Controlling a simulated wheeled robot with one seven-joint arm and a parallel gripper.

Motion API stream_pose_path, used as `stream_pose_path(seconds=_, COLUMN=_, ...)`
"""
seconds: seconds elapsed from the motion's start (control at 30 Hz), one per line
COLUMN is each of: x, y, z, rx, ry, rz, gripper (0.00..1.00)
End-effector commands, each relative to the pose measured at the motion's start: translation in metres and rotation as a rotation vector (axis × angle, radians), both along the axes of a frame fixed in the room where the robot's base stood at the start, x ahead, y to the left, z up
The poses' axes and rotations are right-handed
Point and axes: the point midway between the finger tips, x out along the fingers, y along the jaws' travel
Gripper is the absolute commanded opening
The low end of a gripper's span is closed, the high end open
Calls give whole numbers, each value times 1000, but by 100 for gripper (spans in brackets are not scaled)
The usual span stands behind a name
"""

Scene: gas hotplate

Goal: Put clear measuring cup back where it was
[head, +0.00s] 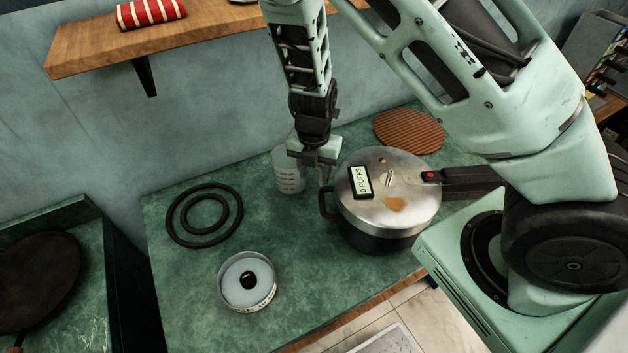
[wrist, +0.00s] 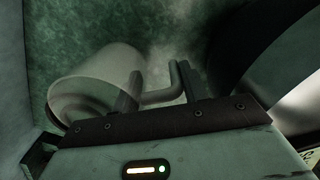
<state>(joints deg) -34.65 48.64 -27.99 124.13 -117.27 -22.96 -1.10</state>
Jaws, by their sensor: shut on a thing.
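The clear measuring cup (head: 287,172) stands at the back of the green counter, close to the wall, and has faint red marks on its side. In the wrist view the cup (wrist: 95,82) shows at the left, with its handle (wrist: 165,92) reaching between the fingers. My gripper (head: 316,155) points down beside the cup, on its right. The fingers (wrist: 160,90) are shut on the cup's handle. I cannot tell whether the cup's base touches the counter.
A pressure cooker (head: 385,205) with a long dark handle stands just right of the cup. A round ribbed brown trivet (head: 408,131) lies behind it. Dark rings (head: 204,215) and a round white tin (head: 246,281) lie on the left. A wooden shelf (head: 200,35) hangs above. Front-middle counter is clear.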

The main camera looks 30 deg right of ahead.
Motion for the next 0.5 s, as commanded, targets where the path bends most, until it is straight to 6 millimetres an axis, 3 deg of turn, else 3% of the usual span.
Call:
stream_pose_path(seconds=0.2, x=0, y=0, z=-29, rx=1, ry=2, rz=-2, gripper=8)
stream_pose_path(seconds=0.5, x=0, y=0, z=-31, rx=0, ry=0, rz=-1, gripper=8)
